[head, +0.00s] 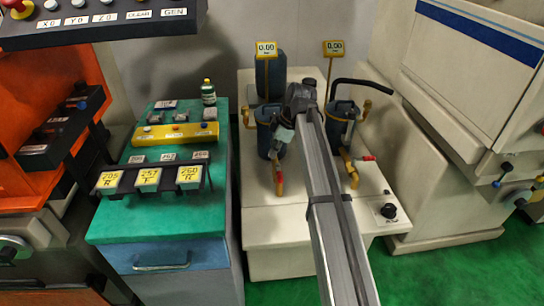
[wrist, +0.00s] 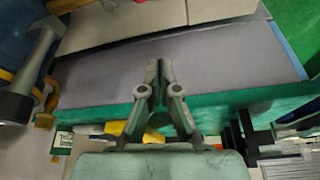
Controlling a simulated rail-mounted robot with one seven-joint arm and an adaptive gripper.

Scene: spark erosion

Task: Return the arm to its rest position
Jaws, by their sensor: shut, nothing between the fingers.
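My gripper (wrist: 160,66) shows in the wrist view with its two fingers together and nothing between them. Its fingertips appear over a grey panel (wrist: 215,68), apart from any object as far as I can tell. In the head view, my folded dark arm is at the top end of my long grey rail, in front of the pale machine cabinet (head: 265,225). The fingers are too small to make out there.
Dark blue canisters (head: 270,78) with yellow valves stand close around my arm. The green-topped bench (head: 125,228) at left holds a yellow bar (head: 160,136), a small bottle (head: 208,92) and a rack of yellow tags (head: 148,178).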

